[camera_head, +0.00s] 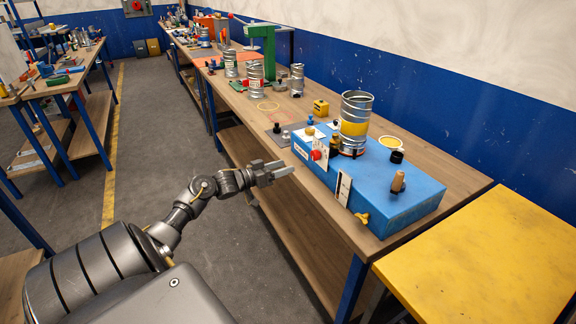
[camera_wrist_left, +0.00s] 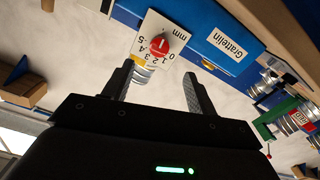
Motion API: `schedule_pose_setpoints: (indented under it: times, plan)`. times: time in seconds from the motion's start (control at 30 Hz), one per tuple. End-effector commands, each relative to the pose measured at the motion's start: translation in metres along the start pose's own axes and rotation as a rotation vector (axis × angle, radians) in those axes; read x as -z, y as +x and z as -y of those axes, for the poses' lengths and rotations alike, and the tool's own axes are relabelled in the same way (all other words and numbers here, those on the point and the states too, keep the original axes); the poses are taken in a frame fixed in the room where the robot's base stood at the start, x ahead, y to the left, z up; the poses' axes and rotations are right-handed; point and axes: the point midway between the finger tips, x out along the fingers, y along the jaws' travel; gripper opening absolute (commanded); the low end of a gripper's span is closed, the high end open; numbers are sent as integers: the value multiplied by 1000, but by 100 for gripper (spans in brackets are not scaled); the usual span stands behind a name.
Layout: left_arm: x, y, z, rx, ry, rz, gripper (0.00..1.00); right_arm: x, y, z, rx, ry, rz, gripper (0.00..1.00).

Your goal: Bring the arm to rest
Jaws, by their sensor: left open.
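My left arm reaches in from the lower left in the head view. Its gripper (camera_head: 279,172) is in the air at the bench's front edge, left of the blue machine (camera_head: 400,198). The jaws are apart with nothing between them. In the left wrist view the two dark fingers of the gripper (camera_wrist_left: 158,88) stand apart. Beyond them is the red knob (camera_wrist_left: 160,43) on a white numbered dial plate marked mm. The red knob also shows on the machine's front in the head view (camera_head: 316,155). My right gripper is in neither view.
A spiral metal duct with a yellow band (camera_head: 355,115) stands on the blue machine. A yellow table (camera_head: 490,270) is at the lower right. The wooden bench (camera_head: 240,100) runs back with more ducts and a green stand (camera_head: 262,50). The grey floor (camera_head: 160,110) left of the bench is clear.

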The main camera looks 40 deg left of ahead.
Motion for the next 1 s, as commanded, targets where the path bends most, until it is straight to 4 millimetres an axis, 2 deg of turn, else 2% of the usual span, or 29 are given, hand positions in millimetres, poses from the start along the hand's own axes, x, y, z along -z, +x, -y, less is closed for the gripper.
schedule_pose_setpoints:
  times: [0.63,0.67,0.73,0.77,0.8,0.87,0.9,0.97,1.0]
  plan:
    - [0,0,1,4,33,2,57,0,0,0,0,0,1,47]
    - [0,0,3,13,60,6,57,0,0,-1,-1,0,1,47]
    - [-5,-3,22,83,157,21,57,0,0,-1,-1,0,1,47]
    - [-14,-6,36,129,197,41,57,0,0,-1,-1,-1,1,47]
    - [-34,-9,53,187,235,78,57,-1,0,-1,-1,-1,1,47]
    - [-76,-16,72,263,269,148,57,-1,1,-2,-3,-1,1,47]
    - [-106,-23,81,305,285,200,57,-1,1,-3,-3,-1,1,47]
    - [-154,-35,90,359,303,284,57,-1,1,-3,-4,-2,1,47]
    - [-186,-45,93,386,311,342,57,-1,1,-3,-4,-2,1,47]
